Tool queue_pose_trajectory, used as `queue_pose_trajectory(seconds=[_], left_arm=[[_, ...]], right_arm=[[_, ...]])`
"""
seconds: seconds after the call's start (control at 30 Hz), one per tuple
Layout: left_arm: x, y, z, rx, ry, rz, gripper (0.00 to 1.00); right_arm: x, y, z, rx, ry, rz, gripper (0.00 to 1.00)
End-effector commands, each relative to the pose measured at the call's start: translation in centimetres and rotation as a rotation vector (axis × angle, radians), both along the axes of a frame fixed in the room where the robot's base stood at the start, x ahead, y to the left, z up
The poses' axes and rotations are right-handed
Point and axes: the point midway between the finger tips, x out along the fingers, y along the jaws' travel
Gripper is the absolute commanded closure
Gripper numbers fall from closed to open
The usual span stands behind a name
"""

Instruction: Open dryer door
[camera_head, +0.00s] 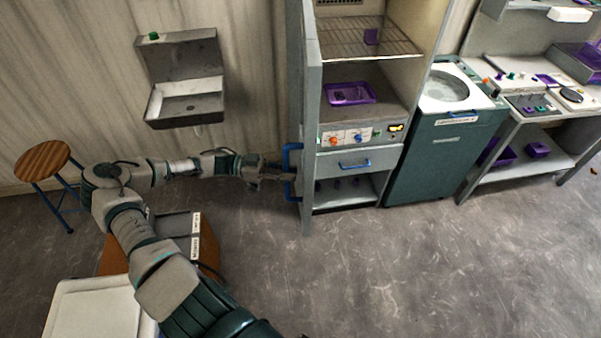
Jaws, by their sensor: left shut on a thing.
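The dryer (360,161) is a tall grey cabinet in the upper middle of the head view. Its door (311,110) stands swung out at the cabinet's left side and shows nearly edge-on. The shelves inside are exposed. A blue handle (287,152) is on the door's left face. My left gripper (287,176) is at the lower part of this handle and shut on it. The fingertips are small and partly hidden by the handle. My right gripper is not in view.
A purple tray (349,94) lies inside the dryer. A green-grey tank unit (440,150) stands to its right, then a bench (545,155). A wall sink (185,100) and a wooden stool (42,161) are at left. The floor in front of the dryer is clear.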

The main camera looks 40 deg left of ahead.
Motion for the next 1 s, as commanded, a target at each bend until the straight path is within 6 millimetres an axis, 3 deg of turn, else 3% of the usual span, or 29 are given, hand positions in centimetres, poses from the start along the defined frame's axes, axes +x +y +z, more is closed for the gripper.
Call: queue_pose_trajectory(seconds=[0.2,0.6,0.63,0.7,0.73,1.0], left_arm=[[-0.3,0.9,0.0,0.006,0.002,0.005,1.0],[-0.4,1.4,-0.1,0.0,0.0,0.003,1.0],[-0.4,1.4,-0.1,-0.001,0.0,0.003,0.78],[-0.4,1.5,-0.1,-0.001,0.0,0.003,0.61],[-0.4,1.5,-0.1,-0.001,0.0,0.003,0.57],[-0.4,1.4,-0.1,-0.001,0.0,0.003,0.57]], right_arm=[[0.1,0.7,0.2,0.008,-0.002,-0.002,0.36],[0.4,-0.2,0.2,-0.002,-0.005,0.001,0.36],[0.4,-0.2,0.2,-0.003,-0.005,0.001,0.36],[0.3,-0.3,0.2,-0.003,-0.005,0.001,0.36],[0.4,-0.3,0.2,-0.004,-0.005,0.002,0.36],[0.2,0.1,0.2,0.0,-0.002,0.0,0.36]])
